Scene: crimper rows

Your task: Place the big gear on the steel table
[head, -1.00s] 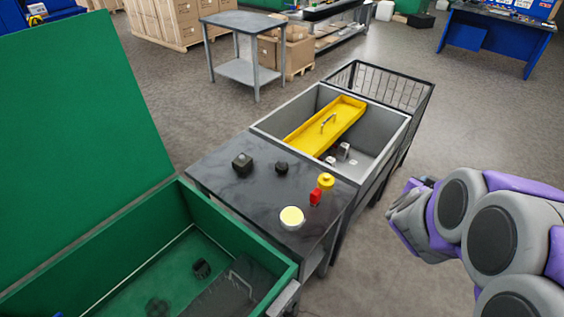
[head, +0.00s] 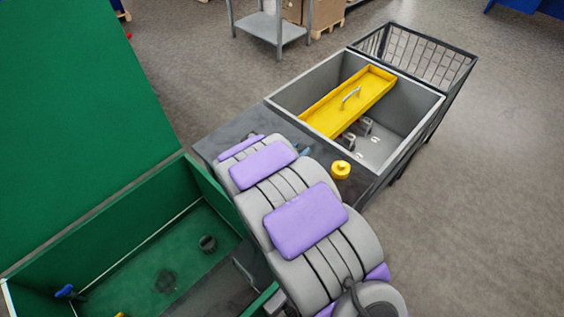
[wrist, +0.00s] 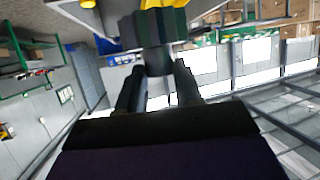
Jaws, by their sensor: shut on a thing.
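In the wrist view my gripper (wrist: 158,85) is shut on a dark grey rounded piece (wrist: 158,62) between its two fingers. A dark ridged shape (wrist: 160,27) shows right behind that piece; I cannot tell whether they are one part, or whether this is the big gear. In the head view my arm lies across the dark worktop and hides the gripper and most of what stands there. A grey table (head: 268,25) with a lower shelf, likely the steel table, stands at the back, cut off by the top edge.
The dark worktop (head: 215,145) holds a yellow knobbed piece (head: 341,169). A grey sink-like bin (head: 428,105) with a yellow tray (head: 340,105) and a wire basket (head: 415,50) adjoin it. A green open crate (head: 205,185) holds a black piece (head: 208,243). Floor at right is clear.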

